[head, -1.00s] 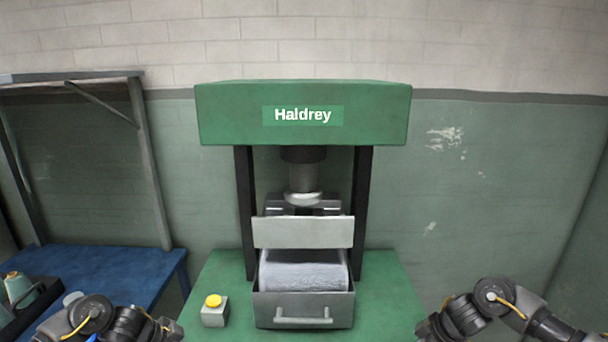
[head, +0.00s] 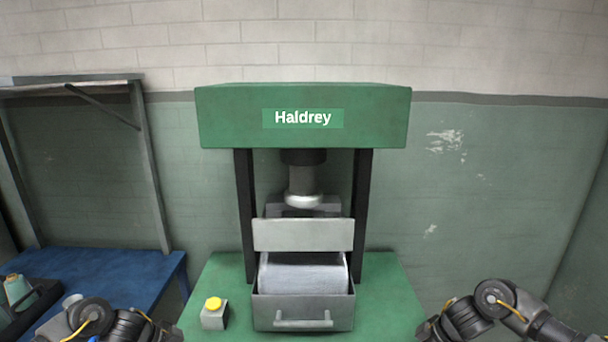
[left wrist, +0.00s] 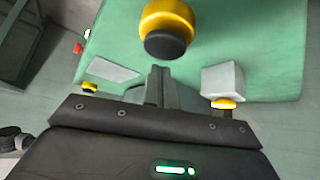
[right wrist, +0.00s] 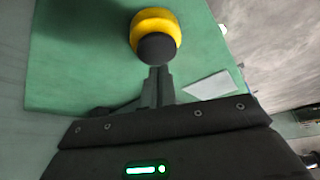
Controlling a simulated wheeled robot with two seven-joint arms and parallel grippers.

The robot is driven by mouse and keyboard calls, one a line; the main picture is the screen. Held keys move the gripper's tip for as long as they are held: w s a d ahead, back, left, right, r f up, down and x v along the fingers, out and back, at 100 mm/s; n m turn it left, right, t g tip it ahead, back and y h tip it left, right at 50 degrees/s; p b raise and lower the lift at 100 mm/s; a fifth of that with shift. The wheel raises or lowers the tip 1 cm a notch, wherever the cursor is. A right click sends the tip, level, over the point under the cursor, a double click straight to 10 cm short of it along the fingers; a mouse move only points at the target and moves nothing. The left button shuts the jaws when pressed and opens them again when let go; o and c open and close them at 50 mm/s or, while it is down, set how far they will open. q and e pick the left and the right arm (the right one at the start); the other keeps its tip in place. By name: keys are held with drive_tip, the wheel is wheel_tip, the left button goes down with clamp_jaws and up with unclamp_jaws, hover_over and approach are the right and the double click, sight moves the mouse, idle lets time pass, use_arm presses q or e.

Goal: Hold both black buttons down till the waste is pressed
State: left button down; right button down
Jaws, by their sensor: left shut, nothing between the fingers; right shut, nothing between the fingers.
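The green press marked Haldrey (head: 302,117) stands in the middle of the head view, its round ram (head: 303,185) pointing down. Pale grey waste (head: 303,272) lies in an open-topped grey metal box (head: 303,311) at its front. In the left wrist view a black button (left wrist: 165,43) sits in a yellow housing; my shut left gripper (left wrist: 157,70) is at its edge. In the right wrist view another black button (right wrist: 157,48) has my shut right gripper (right wrist: 158,70) right at it. I cannot tell whether either button is pushed in. The head view hides both grippers.
A grey block with a yellow button (head: 213,304) stands left of the metal box; the left wrist view shows it too (left wrist: 222,80). A blue table (head: 110,275) with thread cones and a metal frame is at the left. The green tabletop (head: 385,290) is clear at right.

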use_arm(q)
drive_tip(key=shift+f, duration=1.15)
idle(0.6)
drive_tip(key=shift+s, duration=0.1)
use_arm(e)
drive_tip(key=shift+s+f, duration=0.1)
drive_tip(key=shift+f, duration=1.05)
idle(0.9)
idle(0.8)
drive_tip(key=shift+r, duration=3.05)
drive_tip(key=s+r, duration=0.3)
drive_tip(key=s, duration=0.4)
use_arm(q)
drive_tip(key=shift+r, duration=3)
use_arm(e)
drive_tip(key=shift+w, duration=0.1)
